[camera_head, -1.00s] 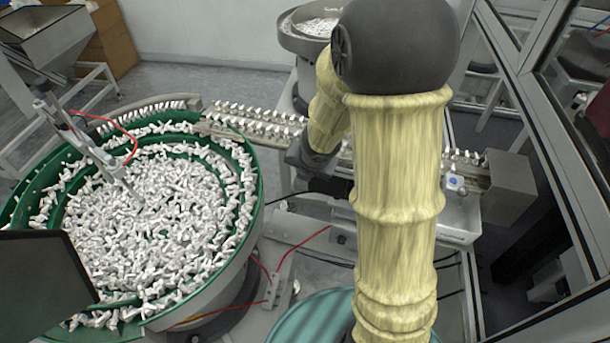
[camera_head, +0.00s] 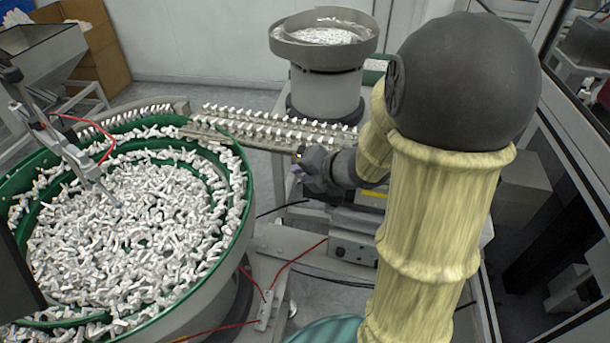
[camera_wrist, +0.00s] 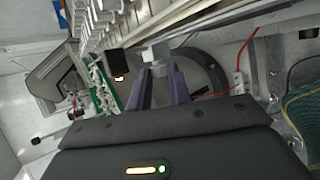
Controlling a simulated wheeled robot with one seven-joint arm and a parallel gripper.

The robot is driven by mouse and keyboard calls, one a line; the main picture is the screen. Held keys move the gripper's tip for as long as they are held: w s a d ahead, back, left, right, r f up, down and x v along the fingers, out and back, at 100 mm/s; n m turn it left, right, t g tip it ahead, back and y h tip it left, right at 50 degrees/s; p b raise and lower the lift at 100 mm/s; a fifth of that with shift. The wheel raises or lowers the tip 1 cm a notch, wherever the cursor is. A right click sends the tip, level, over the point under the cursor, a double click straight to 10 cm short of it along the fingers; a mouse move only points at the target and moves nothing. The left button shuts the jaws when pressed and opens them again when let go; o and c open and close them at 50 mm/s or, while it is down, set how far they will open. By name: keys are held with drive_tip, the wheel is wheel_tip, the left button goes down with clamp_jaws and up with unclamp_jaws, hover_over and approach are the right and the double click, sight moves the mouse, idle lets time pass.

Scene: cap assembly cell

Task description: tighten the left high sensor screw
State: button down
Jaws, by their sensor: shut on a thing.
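In the wrist view, my gripper (camera_wrist: 159,74) has its two purple fingers closed around a pale grey, faceted screw head (camera_wrist: 155,54). The screw head shows just beyond the fingertips. A small black sensor block (camera_wrist: 119,62) sits just left of it, with an orange light below. In the head view, my gripper (camera_head: 297,170) is at the near side of the feed rail, left of my arm. The screw cannot be made out there; a small yellow spot (camera_head: 299,154) shows by the fingers.
The feed rail (camera_head: 250,125) carries rows of white parts. A green-lined bowl (camera_head: 240,215) full of white parts stands left. A second bowl feeder (camera_head: 325,80) stands behind the rail. Red cables (camera_head: 300,258) run below. A framed glass enclosure stands right.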

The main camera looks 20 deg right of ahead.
drive_tip(key=c, duration=1.3)
unclamp_jaws()
drive_tip(key=p+v, duration=0.5)
drive_tip(key=v, duration=1.2)
drive_tip(key=shift+s+r, duration=0.1)
drive_tip(key=shift+s, duration=0.1)
